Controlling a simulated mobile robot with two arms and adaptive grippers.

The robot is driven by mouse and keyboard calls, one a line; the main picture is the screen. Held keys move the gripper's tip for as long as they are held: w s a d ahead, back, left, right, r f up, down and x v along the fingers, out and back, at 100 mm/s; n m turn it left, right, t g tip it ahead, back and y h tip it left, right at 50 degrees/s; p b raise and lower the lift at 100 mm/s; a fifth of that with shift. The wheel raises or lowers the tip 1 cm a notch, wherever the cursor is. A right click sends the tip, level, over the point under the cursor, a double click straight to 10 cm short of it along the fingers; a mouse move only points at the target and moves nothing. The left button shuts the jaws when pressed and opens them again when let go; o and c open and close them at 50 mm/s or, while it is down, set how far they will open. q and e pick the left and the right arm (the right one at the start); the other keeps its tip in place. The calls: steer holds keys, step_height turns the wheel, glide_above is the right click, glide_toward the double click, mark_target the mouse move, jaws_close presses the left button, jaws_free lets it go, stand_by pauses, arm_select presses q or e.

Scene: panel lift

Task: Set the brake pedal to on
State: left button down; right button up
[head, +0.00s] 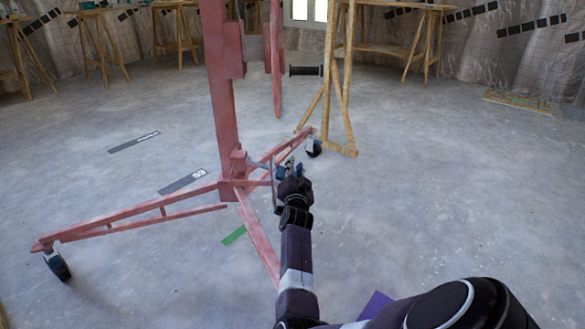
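The red panel lift (222,110) stands upright left of centre, with legs spreading from its post along the floor. Small fittings, including a thin grey bar (259,164), sit low on the right side of the post. The brake pedal seems to be among them, but I cannot tell it apart or read its setting. My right gripper (288,166) is low, just right of these fittings. Its fingers are small and partly hidden by the wrist, so contact and opening are unclear. My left gripper is out of view.
A wooden trestle (339,90) stands close behind the lift's right leg. A caster (58,265) supports the left leg. A green strip (234,235) and dark labelled strips (182,182) lie on the floor.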

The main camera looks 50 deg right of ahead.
steer(key=shift+o, duration=0.3)
steer(key=shift+s+d+f, duration=0.1)
steer(key=shift+a, duration=0.2)
steer(key=shift+w, duration=0.2)
steer(key=shift+r, duration=0.45)
step_height(320, 180, up, 9)
steer(key=shift+s, duration=0.1)
